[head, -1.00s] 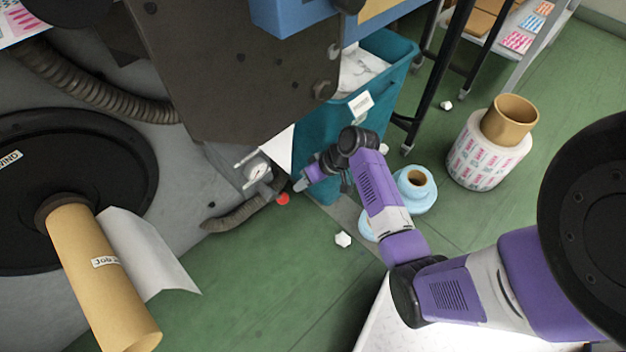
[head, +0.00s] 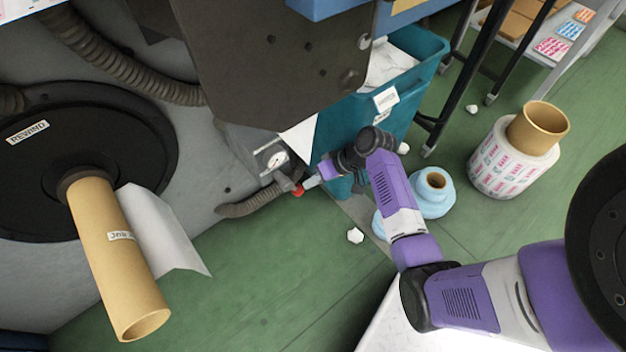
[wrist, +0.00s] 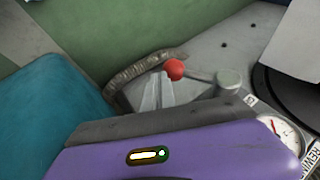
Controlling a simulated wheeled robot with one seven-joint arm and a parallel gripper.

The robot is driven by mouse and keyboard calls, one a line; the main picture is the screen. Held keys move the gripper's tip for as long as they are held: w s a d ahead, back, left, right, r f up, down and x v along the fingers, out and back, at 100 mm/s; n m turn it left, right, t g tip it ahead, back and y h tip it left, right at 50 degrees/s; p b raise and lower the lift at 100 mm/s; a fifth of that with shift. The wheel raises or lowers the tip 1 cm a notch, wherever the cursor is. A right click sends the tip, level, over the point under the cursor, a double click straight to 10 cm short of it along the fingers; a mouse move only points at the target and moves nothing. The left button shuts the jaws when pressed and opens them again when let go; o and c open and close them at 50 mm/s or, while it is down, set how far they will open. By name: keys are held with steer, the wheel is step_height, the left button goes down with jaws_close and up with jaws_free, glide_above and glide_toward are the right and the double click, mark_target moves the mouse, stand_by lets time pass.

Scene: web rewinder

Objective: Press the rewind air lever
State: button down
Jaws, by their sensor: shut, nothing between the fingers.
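The rewind air lever ends in a red ball knob (head: 298,191), low on the machine's side beside a round gauge (head: 276,159). In the wrist view the red knob (wrist: 174,69) shows just beyond my fingertips, and the gauge (wrist: 284,133) is at the lower right. My gripper (head: 311,183) is shut and empty, with its tips pointing left at the knob. In the wrist view the shut fingers (wrist: 157,88) stand just left of and below the knob. I cannot tell whether they touch it.
A teal bin (head: 340,125) stands close behind my gripper. The rewind core (head: 115,255) sticks out at the left with a loose paper web.

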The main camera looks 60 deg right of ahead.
steer(key=a+f+y+b, duration=0.1)
steer(key=y, duration=0.1)
steer(key=a+f+m+t+y+b, duration=0.1)
steer(key=y, duration=0.1)
steer(key=w+a+f+m+t+y+b, duration=0.1)
steer(key=y, duration=0.1)
steer(key=shift+w+a+f+b, duration=0.1)
steer(key=shift+a+f+b, duration=0.2)
steer(key=shift+a+f, duration=0.1)
steer(key=shift+w+a+f+t+p, duration=0.15)
steer(key=shift+w+a+p, duration=0.1)
steer(key=shift+a, duration=0.6)
steer(key=shift+w+a+f+t+p, duration=0.1)
steer(key=shift+w+a+t, duration=0.1)
steer(key=shift+a, duration=0.6)
steer(key=shift+f, duration=0.15)
